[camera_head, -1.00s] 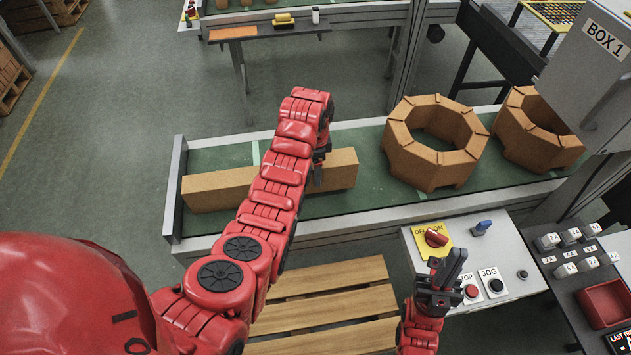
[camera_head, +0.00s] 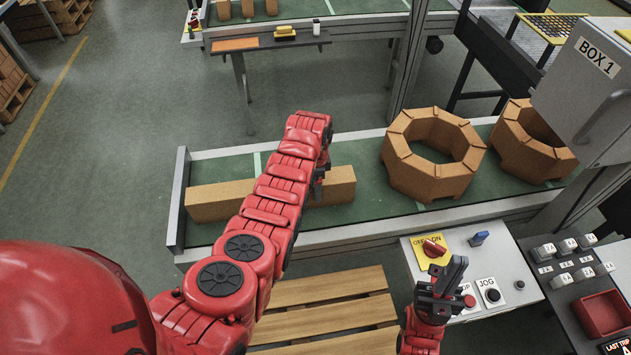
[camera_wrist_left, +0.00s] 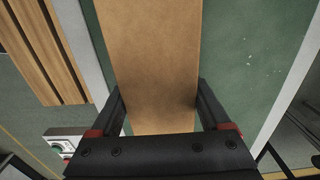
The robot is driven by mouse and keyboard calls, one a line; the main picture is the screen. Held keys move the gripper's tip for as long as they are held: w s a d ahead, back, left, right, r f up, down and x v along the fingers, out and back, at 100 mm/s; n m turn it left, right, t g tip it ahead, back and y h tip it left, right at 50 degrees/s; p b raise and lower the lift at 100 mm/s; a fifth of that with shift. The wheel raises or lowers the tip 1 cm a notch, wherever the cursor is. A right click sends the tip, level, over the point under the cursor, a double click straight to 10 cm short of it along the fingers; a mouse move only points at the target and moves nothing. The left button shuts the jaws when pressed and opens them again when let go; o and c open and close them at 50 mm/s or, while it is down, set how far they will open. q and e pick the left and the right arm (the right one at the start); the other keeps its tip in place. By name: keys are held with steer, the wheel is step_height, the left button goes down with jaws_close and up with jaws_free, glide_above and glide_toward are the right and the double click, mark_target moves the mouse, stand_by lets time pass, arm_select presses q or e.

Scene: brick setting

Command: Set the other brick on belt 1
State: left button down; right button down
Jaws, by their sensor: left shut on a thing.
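A long tan brick (camera_head: 340,185) lies flat along the left end of the green belt (camera_head: 367,181), its middle hidden by my left arm in the head view. My left gripper (camera_head: 319,183) is down at the brick from above. In the left wrist view its dark jaws (camera_wrist_left: 160,115) stand on both sides of the brick (camera_wrist_left: 150,60) and are shut on it. My right gripper (camera_head: 446,272) is over the control panel beside the stop button, with no brick at it. Its finger gap is too small to judge.
Two octagonal brick rings (camera_head: 432,180) (camera_head: 535,165) stand on the belt to the right. The control panel (camera_head: 420,262), a keypad (camera_head: 565,265) and the BOX 1 cabinet (camera_head: 575,90) are at the right. A slatted wooden pallet (camera_head: 330,290) lies in front of the belt.

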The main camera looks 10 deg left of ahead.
arm_select(q)
steer(key=shift+w, duration=0.1)
steer(key=shift+c, duration=1.4)
jaws_free()
steer(key=shift+o, duration=1.4)
steer(key=shift+r, duration=0.1)
steer(key=shift+r+b, duration=0.3)
steer(key=shift+r, duration=0.2)
step_height(320, 180, up, 4)
steer(key=shift+f+b, duration=0.1)
steer(key=shift+b, duration=0.85)
step_height(320, 180, up, 6)
steer(key=shift+r+p, duration=0.1)
steer(key=shift+p, duration=1)
steer(key=shift+s+r+p, duration=0.2)
steer(key=shift+r+p, duration=0.25)
steer(key=shift+r, duration=0.1)
